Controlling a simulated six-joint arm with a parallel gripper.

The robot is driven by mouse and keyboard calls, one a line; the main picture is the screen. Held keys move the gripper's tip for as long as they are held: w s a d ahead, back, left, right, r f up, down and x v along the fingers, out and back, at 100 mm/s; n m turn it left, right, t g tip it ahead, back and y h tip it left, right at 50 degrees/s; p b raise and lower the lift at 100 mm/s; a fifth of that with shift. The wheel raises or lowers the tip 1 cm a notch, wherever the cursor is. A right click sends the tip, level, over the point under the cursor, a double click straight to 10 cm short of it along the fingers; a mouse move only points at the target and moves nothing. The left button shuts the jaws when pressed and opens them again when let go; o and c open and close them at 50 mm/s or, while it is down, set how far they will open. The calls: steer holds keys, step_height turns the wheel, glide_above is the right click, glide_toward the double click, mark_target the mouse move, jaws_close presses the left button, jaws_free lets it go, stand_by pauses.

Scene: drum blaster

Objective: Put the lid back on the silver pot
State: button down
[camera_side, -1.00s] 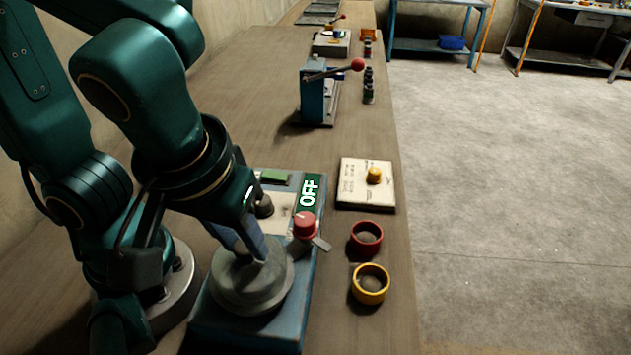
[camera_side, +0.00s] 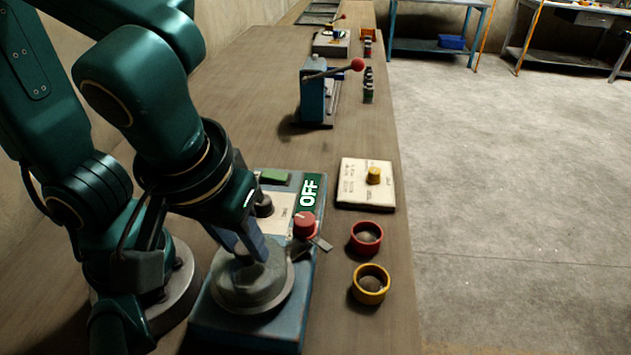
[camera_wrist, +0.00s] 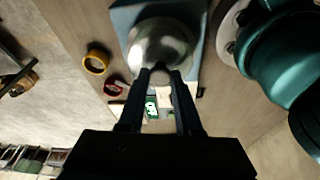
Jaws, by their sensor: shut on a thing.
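The silver pot (camera_side: 252,306) is a round grey metal bowl on the blue machine base (camera_side: 218,329). The round metal lid (camera_side: 254,286) is over the pot in the side view, and it also shows as a shiny dome in the wrist view (camera_wrist: 160,42). I cannot tell whether its rim touches the pot all round. My gripper (camera_side: 255,252) is shut on the lid's knob from above; in the wrist view the fingertips (camera_wrist: 160,72) meet around the knob. The fingers hide part of the lid.
A red knob (camera_side: 305,225) with a metal lever and a green OFF sign (camera_side: 309,190) are on the machine close beside the lid. A red ring-shaped cup (camera_side: 366,237) and a yellow one (camera_side: 371,284) stand to the right. A panel (camera_side: 352,190) with a yellow knob lies behind them.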

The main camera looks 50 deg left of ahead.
steer(key=shift+c, duration=0.2)
jaws_free()
steer(key=shift+r, duration=0.1)
steer(key=shift+r, duration=3.4)
jaws_close()
